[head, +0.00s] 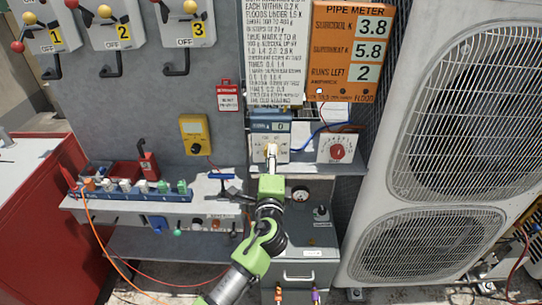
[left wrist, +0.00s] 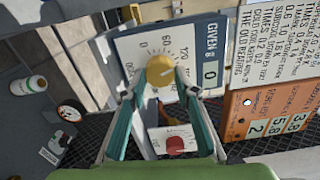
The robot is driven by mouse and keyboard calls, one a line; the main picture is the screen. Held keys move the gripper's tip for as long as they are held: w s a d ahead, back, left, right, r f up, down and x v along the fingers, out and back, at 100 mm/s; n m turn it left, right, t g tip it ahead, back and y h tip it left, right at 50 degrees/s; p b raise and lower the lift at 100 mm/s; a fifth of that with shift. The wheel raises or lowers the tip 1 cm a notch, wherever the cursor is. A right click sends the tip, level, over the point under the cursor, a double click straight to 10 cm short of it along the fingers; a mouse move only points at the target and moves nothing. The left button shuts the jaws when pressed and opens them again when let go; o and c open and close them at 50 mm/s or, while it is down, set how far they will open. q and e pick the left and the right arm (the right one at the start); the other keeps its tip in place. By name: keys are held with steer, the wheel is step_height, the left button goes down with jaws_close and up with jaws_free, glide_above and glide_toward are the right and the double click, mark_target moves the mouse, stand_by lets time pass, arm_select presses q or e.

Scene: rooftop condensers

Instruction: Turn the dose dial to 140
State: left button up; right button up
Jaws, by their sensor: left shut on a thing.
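The dose dial is a round yellow knob (left wrist: 160,70) on a white plate with a printed scale; 60 and 120 are readable in the left wrist view. I cannot make out its pointer setting. In the head view its white plate (head: 258,155) sits below a blue display box (head: 270,125), mostly behind my gripper. The box, marked GIVEN g in the left wrist view (left wrist: 210,72), reads 0. My left gripper (head: 272,150) is shut on the yellow knob, one finger on each side. My right gripper is not in view.
A red dial (head: 337,151) on another white plate stands close right. The orange pipe meter (head: 345,50) shows subcool 3.8, superheat 5.8, runs left 2. A yellow meter (head: 194,135) hangs left. A large condenser (head: 378,200) fills the right side; a grey cabinet (head: 305,240) stands below.

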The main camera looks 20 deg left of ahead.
arm_select(q)
steer(key=shift+a+r+m+p, duration=0.15)
steer(key=shift+m+p, duration=0.25)
steer(key=shift+m, duration=0.7)
steer(key=o, duration=0.9)
steer(key=shift+o, duration=1)
steer(key=shift+w, duration=0.1)
steer(key=v, duration=1.2)
